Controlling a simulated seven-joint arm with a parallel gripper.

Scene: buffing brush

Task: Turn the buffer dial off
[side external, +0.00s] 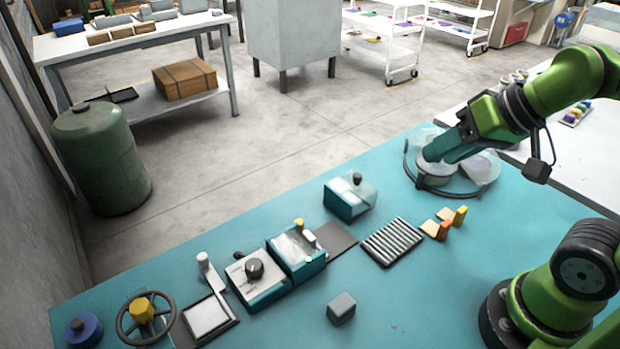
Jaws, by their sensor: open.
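A black round dial (255,268) sits on the pale top of a teal control box at the front middle of the teal bench; I cannot tell its setting from here. My gripper (430,158) is far from it, at the back right of the bench, pointing down and left. It is at a round dark-framed fixture (436,190) with clear covers, apparently over or inside it; I cannot tell whether it touches. The gripper is open, with its fingertips hard to make out. Nothing is visibly held.
Right of the dial stand a teal box with a clear lid (296,245) and another teal box (350,198). Left are an upright lever (210,272) and a handwheel (145,318). A grey cube (341,308) lies in front. A ribbed rack (392,242) and small coloured blocks (444,226) lie between.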

